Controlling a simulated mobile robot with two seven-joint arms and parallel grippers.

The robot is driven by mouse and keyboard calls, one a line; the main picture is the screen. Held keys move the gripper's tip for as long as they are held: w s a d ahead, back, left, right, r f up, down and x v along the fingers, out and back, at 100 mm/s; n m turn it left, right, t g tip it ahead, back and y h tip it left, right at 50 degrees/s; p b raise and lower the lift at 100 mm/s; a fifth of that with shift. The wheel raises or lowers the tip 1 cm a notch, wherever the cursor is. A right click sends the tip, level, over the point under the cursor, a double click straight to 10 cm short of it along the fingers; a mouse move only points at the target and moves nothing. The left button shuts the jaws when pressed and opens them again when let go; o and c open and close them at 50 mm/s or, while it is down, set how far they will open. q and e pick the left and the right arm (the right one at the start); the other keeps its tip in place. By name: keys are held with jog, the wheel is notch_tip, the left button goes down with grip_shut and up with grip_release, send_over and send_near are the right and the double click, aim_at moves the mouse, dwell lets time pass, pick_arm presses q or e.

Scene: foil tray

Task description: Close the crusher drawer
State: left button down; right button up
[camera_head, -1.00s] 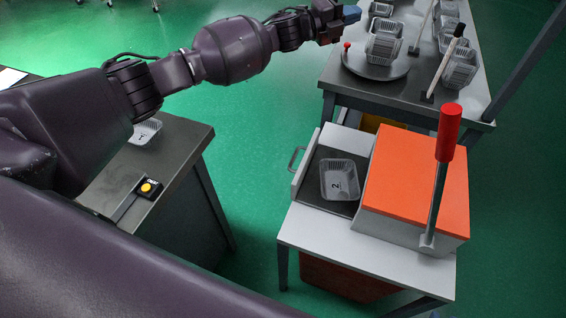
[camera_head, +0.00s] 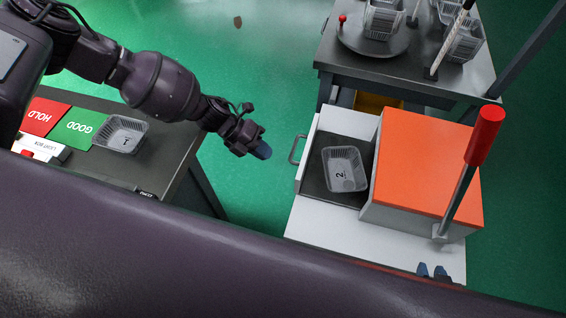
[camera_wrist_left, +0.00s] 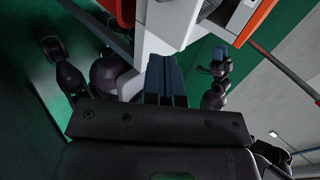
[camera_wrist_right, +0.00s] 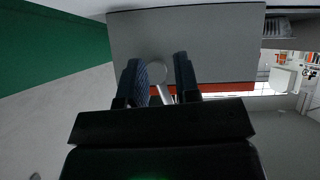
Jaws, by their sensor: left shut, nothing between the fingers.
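The crusher is a grey box with an orange lid (camera_head: 425,160) and a red-handled lever (camera_head: 484,135) tilted to the upper right. Its drawer (camera_head: 313,172) is pulled out to the left, with a dark floor and a handle (camera_head: 294,150) on its left end. A clear foil tray marked 2 (camera_head: 344,170) lies in it. My left gripper (camera_head: 264,152) is shut and empty, left of the handle and apart from it. My right gripper (camera_head: 432,271) is open at the crusher's near side, largely hidden by my arm; its wrist view shows the grey box wall (camera_wrist_right: 220,45) and lever pivot (camera_wrist_right: 157,72).
A left table (camera_head: 165,165) carries a tray marked 1 (camera_head: 121,135) and green GOOD (camera_head: 80,128) and red HOLD (camera_head: 42,116) cards. A back table (camera_head: 400,75) holds a turntable (camera_head: 372,40) and stacked trays. Green floor is open between the tables.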

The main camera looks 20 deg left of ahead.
pick_arm(q)
jog(key=b+x, duration=0.1)
jog(key=x, duration=0.9)
jog(key=shift+s+b, duration=0.2)
jog(key=shift+b, duration=0.15)
pick_arm(e)
jog(key=shift+w+f, duration=0.15)
jog(key=shift+f, duration=0.25)
jog(key=shift+f, duration=0.1)
